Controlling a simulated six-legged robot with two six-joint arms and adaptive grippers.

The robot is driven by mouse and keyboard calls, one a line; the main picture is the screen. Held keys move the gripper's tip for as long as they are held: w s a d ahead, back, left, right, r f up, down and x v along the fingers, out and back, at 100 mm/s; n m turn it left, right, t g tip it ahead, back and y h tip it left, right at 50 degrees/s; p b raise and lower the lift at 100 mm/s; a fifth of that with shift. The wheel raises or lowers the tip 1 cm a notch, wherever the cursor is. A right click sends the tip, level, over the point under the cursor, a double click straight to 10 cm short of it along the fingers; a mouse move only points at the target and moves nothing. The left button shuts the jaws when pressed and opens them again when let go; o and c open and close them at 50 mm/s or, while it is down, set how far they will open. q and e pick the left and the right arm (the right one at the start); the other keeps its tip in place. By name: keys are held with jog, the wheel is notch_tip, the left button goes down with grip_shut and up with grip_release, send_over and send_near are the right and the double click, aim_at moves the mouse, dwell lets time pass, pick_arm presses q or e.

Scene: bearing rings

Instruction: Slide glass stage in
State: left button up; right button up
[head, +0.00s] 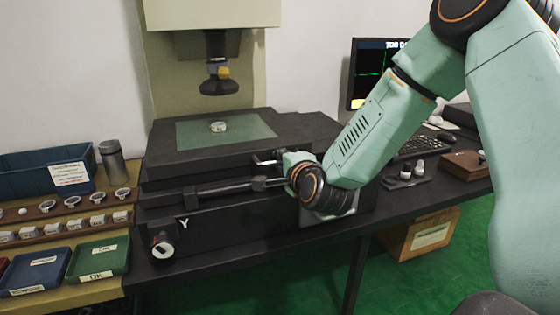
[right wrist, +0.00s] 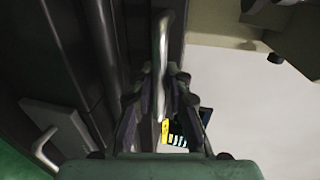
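The glass stage (head: 245,131) is a green-tinted pane set in a dark plate on the black measuring machine. A bearing ring (head: 218,127) lies on the glass below the lens (head: 219,87). A metal bar handle (head: 264,162) sticks out at the stage's front edge; it also shows in the right wrist view (right wrist: 162,45). My right gripper (head: 288,162) is at this handle. In the right wrist view its fingers (right wrist: 160,84) close in on both sides of the bar. My own arm partly hides the handle and fingers in the head view. My left gripper is not in view.
At the left are blue (head: 40,272) and green (head: 100,259) trays, a rack of rings (head: 72,202) and a steel cylinder (head: 113,162). A knob (head: 162,247) juts from the machine's front. A monitor (head: 372,70) and keyboard (head: 418,145) stand at the right.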

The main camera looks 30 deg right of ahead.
dwell(0.3)
jog(key=shift+v, duration=3.8)
jog(key=shift+f, duration=0.1)
